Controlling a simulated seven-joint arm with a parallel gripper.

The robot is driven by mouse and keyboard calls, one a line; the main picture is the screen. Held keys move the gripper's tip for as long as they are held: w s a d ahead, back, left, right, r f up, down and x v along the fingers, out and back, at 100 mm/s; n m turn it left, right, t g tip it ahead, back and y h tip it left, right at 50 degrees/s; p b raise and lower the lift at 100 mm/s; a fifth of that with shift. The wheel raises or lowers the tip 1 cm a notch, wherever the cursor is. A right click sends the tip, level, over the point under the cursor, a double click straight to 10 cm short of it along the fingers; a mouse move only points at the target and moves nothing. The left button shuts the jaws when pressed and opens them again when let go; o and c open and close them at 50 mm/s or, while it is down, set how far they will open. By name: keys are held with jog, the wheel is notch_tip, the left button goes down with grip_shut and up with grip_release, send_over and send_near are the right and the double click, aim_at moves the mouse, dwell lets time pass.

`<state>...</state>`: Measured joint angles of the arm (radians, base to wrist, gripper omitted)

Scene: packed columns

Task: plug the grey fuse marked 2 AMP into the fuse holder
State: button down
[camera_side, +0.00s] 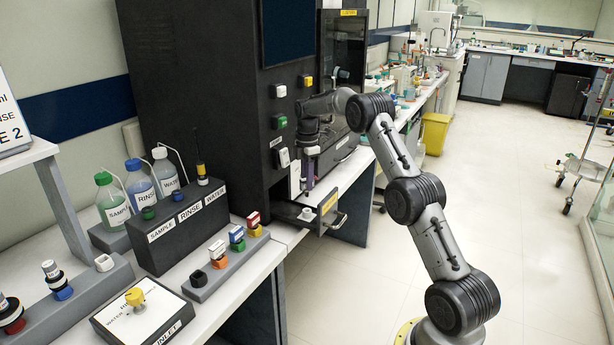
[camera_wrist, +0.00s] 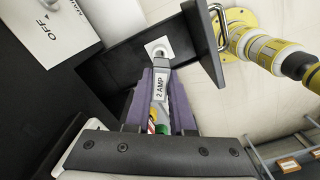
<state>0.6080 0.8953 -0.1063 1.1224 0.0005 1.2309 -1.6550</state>
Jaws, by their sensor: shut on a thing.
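My gripper (camera_wrist: 160,100) has purple fingers shut on the grey fuse (camera_wrist: 160,87), whose label reads 2 AMP. The fuse points toward the white fuse holder (camera_wrist: 158,48), a round socket on a square plate in the open drawer (camera_wrist: 120,62). In the wrist view the fuse's far end lies close to the socket; I cannot tell whether they touch. In the side view my gripper (camera_side: 307,186) points down just above the drawer (camera_side: 290,211) and the holder (camera_side: 306,214). The fuse is hard to make out there.
The dark cabinet (camera_side: 215,95) rises behind the drawer, with a switch (camera_side: 283,157) and buttons on its front. The drawer front with its handle (camera_side: 338,221) sticks out to the right. A grey rack (camera_side: 228,270) with several coloured fuses is on the left bench. Open floor lies right.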

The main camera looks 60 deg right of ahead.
jog(key=shift+f, duration=1.9)
jog(key=shift+f, duration=1.65)
jog(key=c, duration=0.7)
grip_release()
jog(key=shift+r, duration=0.1)
notch_tip(320, 180, up, 14)
jog(key=shift+f, duration=0.2)
